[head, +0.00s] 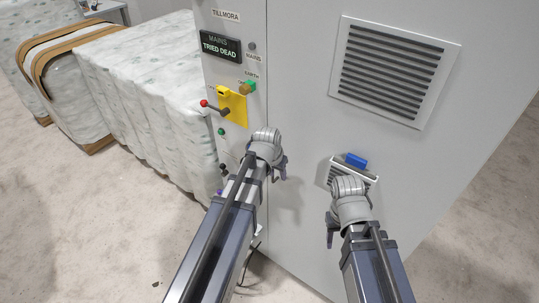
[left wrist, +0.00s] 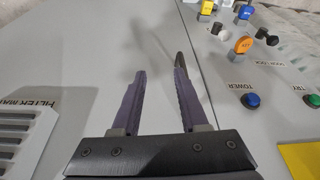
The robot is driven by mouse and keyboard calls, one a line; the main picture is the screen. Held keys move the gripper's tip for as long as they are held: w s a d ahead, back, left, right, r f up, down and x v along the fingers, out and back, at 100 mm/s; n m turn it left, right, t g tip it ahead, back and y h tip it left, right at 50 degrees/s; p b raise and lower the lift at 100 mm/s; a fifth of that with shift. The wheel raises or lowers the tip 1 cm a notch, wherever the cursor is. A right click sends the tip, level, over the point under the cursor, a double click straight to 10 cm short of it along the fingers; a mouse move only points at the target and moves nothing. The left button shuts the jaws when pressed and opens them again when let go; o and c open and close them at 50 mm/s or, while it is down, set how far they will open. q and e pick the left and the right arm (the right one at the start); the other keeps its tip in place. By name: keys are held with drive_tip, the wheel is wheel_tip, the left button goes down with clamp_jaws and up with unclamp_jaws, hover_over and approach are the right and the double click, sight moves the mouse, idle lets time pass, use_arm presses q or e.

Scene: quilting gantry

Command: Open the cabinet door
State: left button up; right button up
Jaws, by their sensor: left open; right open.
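The cabinet door (head: 430,160) is the wide grey panel right of a vertical seam in the head view. It looks shut. My left gripper (head: 279,169) is by the seam, its fingers mostly hidden behind its wrist. In the left wrist view my left gripper (left wrist: 160,72) is open and empty, its fingers spread over the grey cabinet face. A dark curved bar (left wrist: 181,60) shows beside the right finger; I cannot tell whether it is a handle or touches the finger. My right gripper (head: 331,232) is low in front of the door, open, its fingertips not clearly seen.
A control strip left of the seam carries a display (head: 220,46) reading TRIED DEAD and a yellow plate (head: 232,107) with a red-knobbed lever (head: 206,104).

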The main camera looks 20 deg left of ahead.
use_arm(q)
drive_tip(key=shift+t, duration=0.4)
drive_tip(key=w+a+r, duration=0.1)
drive_tip(key=w+a+r+p, duration=0.1)
drive_tip(key=a+r, duration=0.1)
drive_tip(key=shift+w+a, duration=0.2)
drive_tip(key=shift+a, duration=0.05)
use_arm(e)
wheel_tip(320, 180, up, 2)
drive_tip(key=shift+a+r, duration=0.15)
drive_tip(key=shift+r, duration=0.05)
use_arm(q)
drive_tip(key=shift+f, duration=0.1)
use_arm(e)
drive_tip(key=shift+f, duration=0.1)
use_arm(q)
drive_tip(key=b, duration=0.7)
hover_over(273, 181)
drive_tip(key=f, duration=0.7)
drive_tip(key=shift+w+a, duration=0.1)
drive_tip(key=shift+w, duration=0.15)
use_arm(e)
wheel_tip(273, 181, down, 7)
use_arm(q)
clamp_jaws()
